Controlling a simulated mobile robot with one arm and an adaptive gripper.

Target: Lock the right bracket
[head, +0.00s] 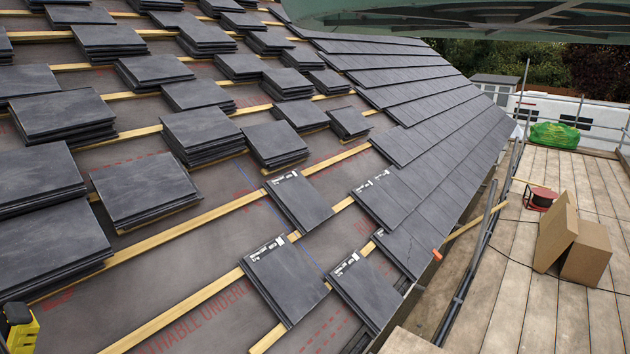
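My gripper is not in view. Small pale metal brackets show at the upper edges of several loosely laid slates. The rightmost of the lower pair, the right bracket (346,263), is on the top edge of a dark slate (367,294) near the roof's edge. Another bracket (268,248) is on the slate (284,282) to its left. A further bracket (285,178) is on a slate (301,205) higher up, and small pale pieces (363,186) show at the edge of the tiled area. They are too small to tell locked from unlocked.
Stacks of slates (145,187) cover the left of the roof on wooden battens (200,219). Finished tiling (430,150) lies to the right. Scaffold poles (487,235) run along the roof edge. Boxes (586,254) and a cable reel (541,197) stand on the plank deck (510,285).

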